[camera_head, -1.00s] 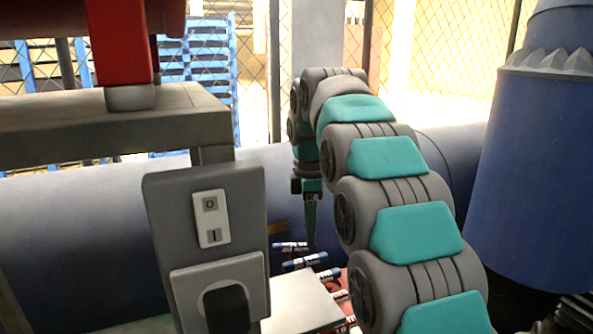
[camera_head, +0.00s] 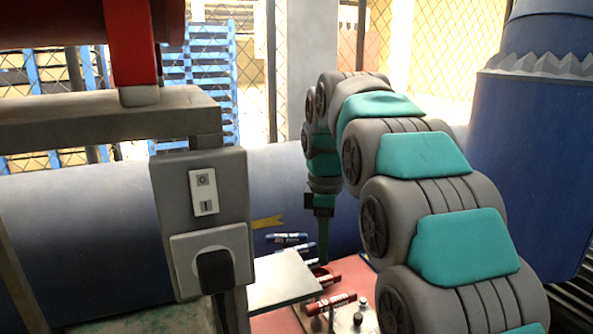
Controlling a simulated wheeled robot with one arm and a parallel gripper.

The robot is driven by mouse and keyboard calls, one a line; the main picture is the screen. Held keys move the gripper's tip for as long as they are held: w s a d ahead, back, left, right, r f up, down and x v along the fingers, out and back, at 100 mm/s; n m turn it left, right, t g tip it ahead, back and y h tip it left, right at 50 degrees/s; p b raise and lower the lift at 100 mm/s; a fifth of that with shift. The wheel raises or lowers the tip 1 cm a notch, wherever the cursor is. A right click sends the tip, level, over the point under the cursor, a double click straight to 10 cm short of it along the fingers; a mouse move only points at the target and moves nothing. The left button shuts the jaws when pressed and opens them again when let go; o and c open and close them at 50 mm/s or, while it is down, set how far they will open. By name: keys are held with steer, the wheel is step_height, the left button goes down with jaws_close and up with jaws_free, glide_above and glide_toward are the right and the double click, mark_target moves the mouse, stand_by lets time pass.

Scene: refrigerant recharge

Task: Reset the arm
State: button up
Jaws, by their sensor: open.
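My arm of grey joints and teal covers arches from the lower right to the middle of the view. My gripper (camera_head: 323,255) hangs from its far end, pointing down, with its narrow teal fingers seen nearly edge-on. It is open, and nothing shows held in it. Part of the surface beneath the fingertips is hidden by the canisters.
A grey switch box (camera_head: 172,215) with a plugged socket stands at left, under a grey bench (camera_head: 90,125). A large blue cylinder (camera_head: 535,150) stands close at right; a blue pipe (camera_head: 80,220) runs behind.

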steer(key=s+d+f+m, duration=0.3)
steer(key=s+f+m, duration=0.2)
steer(key=s, duration=0.6)
steer(key=s+d+f+m+g, duration=0.1)
steer(key=s+d+f+m, duration=0.2)
steer(key=s, duration=0.9)
steer(key=s+d+f+m, duration=0.3)
steer(key=s+f+m, duration=0.4)
steer(key=s, duration=0.5)
steer(key=shift+d+m+g, duration=0.2)
steer(key=shift+m+g, duration=0.1)
steer(key=shift+m, duration=0.2)
